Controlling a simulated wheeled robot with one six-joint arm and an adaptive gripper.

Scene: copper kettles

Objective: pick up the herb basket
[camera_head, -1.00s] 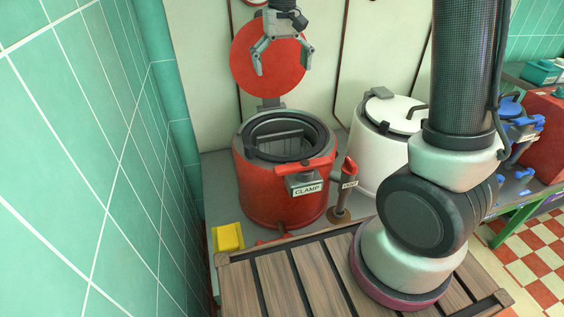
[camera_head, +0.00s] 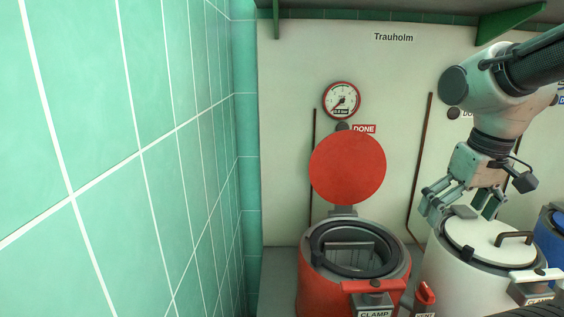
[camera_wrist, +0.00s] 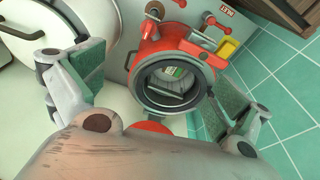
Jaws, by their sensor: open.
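The red kettle (camera_head: 325,292) stands open at the lower middle of the head view, its round red lid (camera_head: 347,168) raised behind it. A grey metal piece (camera_head: 348,254) with a bar across it sits inside the dark rim and looks like the herb basket; its lower part is hidden. My gripper (camera_head: 460,204) is open and empty, right of the red kettle and above the white kettle's lid. Its fingers frame the red kettle in the wrist view.
A closed white kettle (camera_head: 450,276) stands right of the red one, with a blue kettle (camera_head: 550,238) beyond. A red clamp (camera_head: 372,287) crosses the red kettle's front. A teal tiled wall (camera_head: 130,160) closes the left side. A gauge (camera_head: 341,100) hangs above the lid.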

